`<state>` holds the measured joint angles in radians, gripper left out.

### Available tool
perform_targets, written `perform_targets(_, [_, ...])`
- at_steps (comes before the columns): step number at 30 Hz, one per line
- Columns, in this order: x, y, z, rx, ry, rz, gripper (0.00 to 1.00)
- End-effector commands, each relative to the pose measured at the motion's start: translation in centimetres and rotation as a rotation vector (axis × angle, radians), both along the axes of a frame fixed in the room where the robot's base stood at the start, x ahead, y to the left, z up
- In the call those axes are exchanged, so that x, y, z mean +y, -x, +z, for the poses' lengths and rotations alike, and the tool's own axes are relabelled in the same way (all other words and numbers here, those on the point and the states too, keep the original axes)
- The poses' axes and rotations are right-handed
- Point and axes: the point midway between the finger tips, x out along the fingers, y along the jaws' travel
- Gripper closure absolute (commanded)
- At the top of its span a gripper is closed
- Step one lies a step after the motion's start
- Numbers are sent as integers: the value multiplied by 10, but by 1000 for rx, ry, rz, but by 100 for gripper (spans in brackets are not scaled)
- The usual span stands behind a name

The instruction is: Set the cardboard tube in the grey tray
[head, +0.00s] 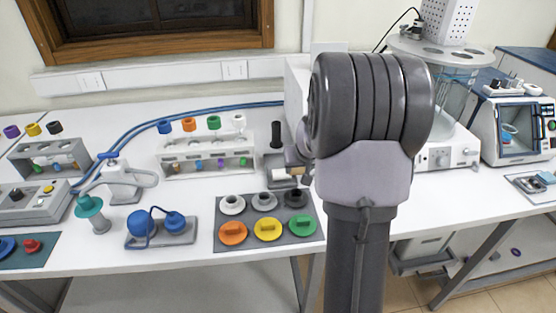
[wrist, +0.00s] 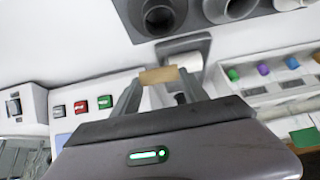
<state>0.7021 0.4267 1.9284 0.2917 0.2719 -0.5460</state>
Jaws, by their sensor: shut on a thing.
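The cardboard tube (wrist: 158,75) is a short tan piece held crosswise between my fingertips in the wrist view. My gripper (wrist: 160,82) is shut on it. The grey tray (wrist: 183,43) lies just beyond the tube in the wrist view, with a whitish inside partly covered by the tube and a finger. Whether the tube touches the tray cannot be told. In the head view the tray (head: 283,183) sits on the bench behind the stopper mat. My gripper (head: 297,163) is beside it there, mostly hidden by my arm, and the tube cannot be made out.
A mat with coloured stoppers (head: 267,229) lies in front of the tray. A rack with coloured caps (head: 205,155) stands to its left. A black upright cylinder (head: 276,135) stands behind it. A white device with coloured buttons (wrist: 80,107) is near in the wrist view.

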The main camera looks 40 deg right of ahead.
Motion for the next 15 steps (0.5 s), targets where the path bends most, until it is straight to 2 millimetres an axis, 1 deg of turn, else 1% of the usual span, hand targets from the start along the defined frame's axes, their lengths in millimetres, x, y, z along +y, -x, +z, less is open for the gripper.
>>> perform_targets(1, [-2,-16,1,1,2,5,86])
perform_targets(9, [-14,-84,-9,-1,2,4,86])
perform_targets(12, [-18,-104,-11,0,1,2,86])
perform_targets(15, [-20,-117,-12,0,2,3,86])
